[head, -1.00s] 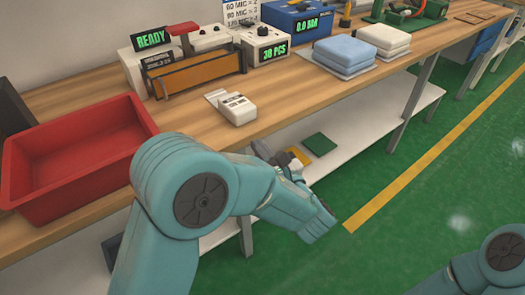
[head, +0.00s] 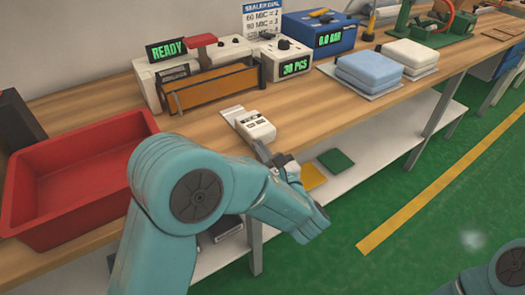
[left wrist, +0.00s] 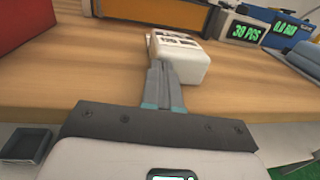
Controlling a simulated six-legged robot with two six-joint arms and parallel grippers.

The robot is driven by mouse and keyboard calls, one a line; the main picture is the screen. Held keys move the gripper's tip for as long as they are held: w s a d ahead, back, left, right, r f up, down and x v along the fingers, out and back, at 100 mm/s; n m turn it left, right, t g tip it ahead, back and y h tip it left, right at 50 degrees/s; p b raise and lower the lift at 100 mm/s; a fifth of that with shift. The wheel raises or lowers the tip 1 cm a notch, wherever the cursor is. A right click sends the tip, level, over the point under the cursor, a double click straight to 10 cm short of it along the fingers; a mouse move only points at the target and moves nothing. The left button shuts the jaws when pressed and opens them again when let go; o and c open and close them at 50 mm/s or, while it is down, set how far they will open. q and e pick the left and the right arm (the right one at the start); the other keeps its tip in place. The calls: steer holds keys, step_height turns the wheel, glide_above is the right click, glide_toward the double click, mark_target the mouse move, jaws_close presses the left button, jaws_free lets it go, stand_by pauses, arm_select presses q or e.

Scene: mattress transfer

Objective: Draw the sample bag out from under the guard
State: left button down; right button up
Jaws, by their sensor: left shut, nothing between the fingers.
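The sample bag (head: 256,129) looks like a plump white packet with a printed label and a flat end. It lies on the wooden bench in front of the sealer's amber guard (head: 213,88), with bare wood visible between them. It also shows in the left wrist view (left wrist: 185,62). My left gripper (head: 261,149) is at the bench's front edge, fingers together and empty. In the left wrist view its fingertips (left wrist: 156,64) are right at the bag's near side; I cannot tell whether they touch. My right gripper is out of view.
A red tray (head: 75,200) stands at the left. Behind are the sealer (head: 155,80), a counter box reading 30 PCS (head: 285,62) and a blue 0.0 BAR unit (head: 320,38). Folded stacks (head: 370,70) stand right. Bench between bag and stacks is clear.

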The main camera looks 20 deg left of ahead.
arm_select(q)
steer(key=shift+w, duration=0.1)
stand_by(0.3)
steer(key=shift+x, duration=0.9)
steer(key=shift+d+f, duration=0.1)
